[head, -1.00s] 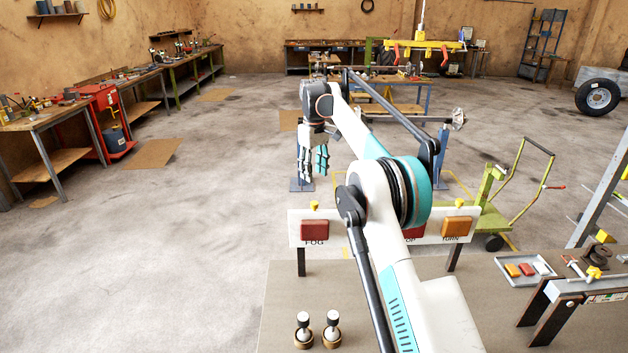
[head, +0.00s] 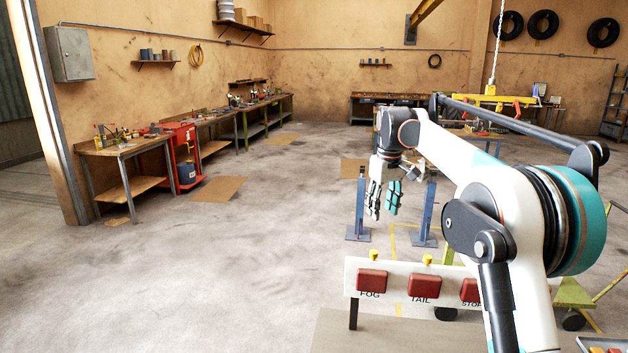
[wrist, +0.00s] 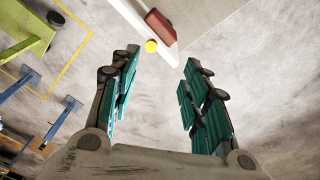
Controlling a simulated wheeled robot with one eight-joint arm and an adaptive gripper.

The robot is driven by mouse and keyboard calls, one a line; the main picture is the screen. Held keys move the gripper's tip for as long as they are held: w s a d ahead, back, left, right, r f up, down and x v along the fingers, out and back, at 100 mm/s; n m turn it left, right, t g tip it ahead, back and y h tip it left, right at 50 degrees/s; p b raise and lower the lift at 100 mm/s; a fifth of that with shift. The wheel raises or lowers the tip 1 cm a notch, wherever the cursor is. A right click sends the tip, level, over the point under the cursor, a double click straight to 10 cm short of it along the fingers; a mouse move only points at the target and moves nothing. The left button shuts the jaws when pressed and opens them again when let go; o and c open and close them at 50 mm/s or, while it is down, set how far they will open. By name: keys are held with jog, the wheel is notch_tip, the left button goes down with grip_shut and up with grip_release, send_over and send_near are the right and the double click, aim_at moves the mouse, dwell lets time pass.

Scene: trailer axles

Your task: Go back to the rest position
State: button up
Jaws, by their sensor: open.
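My gripper (head: 384,200) hangs at the end of my arm in the head view, pointing down, with its fingers apart and nothing between them. It is in the air, above and behind the white light board (head: 398,282) in the picture. In the wrist view the teal finger pads (wrist: 160,95) stand wide apart over bare concrete floor. A corner of the board with a red lamp (wrist: 161,27) and a yellow knob (wrist: 151,46) shows beyond the fingertips.
Blue stands (head: 360,205) rise from the floor close to my gripper. A green trolley (head: 575,293) stands at the right, partly behind my arm. Workbenches (head: 125,150) and a red cabinet (head: 183,155) line the left wall. The floor at left (head: 230,270) is clear.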

jog(key=s+m+t+b, duration=0.25)
jog(key=s+b, duration=0.35)
jog(key=s, duration=1.7)
jog(key=s+f+m+t+b, duration=0.2)
jog(key=s+f+b, duration=0.3)
jog(key=s+f, duration=1.4)
jog(key=s+t, duration=0.1)
jog(key=s, duration=0.2)
jog(key=shift+s+b, duration=0.35)
jog(key=shift+s, duration=0.05)
